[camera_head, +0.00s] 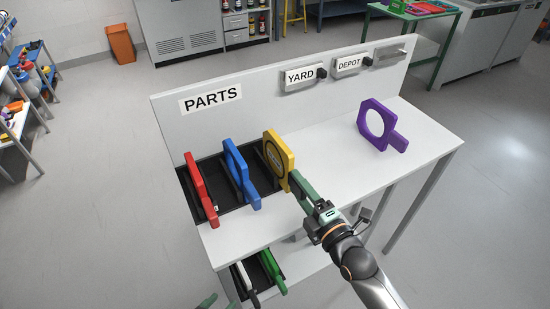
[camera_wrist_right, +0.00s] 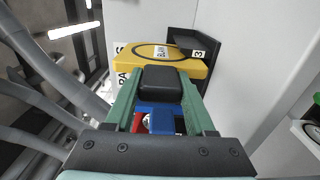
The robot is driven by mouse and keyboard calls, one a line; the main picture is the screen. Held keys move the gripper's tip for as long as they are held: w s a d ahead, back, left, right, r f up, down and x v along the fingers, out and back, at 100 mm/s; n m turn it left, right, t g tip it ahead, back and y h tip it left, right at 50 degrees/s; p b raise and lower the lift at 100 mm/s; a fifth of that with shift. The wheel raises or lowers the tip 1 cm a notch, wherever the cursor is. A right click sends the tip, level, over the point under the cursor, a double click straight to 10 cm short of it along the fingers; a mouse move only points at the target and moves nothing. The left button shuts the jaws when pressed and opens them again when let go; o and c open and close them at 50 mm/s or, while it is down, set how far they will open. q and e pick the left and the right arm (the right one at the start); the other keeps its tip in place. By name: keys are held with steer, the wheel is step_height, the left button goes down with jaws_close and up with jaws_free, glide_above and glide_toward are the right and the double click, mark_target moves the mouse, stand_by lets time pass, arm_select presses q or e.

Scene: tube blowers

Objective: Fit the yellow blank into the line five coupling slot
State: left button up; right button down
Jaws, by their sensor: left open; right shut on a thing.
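The yellow blank (camera_head: 279,158) is a solid upright plate with a dark circle and a label on its face. It stands at the right end of the black rack (camera_head: 214,166), by a black divider marked 3 (camera_wrist_right: 196,54). Whether it is seated or lifted I cannot tell. My right gripper (camera_head: 300,186) is shut on its handle end; the plate also shows past the fingers in the right wrist view (camera_wrist_right: 130,62). My left gripper (camera_head: 207,301) is open, barely in view at the bottom edge. I do not make out a line five slot.
Red (camera_head: 195,180) and blue (camera_head: 236,170) plates stand in the rack, left of the yellow one. A purple ring plate (camera_head: 365,122) stands on the right of the white table (camera_head: 320,150). White and green (camera_head: 271,270) pieces sit below. A back panel carries YARD and DEPOT signs.

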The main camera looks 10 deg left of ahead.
steer(key=shift+d+r, duration=0.1)
steer(key=p+v, duration=0.4)
steer(key=v, duration=0.4)
stand_by(0.5)
steer(key=p+v, duration=0.1)
steer(key=v, duration=0.5)
stand_by(0.7)
steer(key=shift+r, duration=0.1)
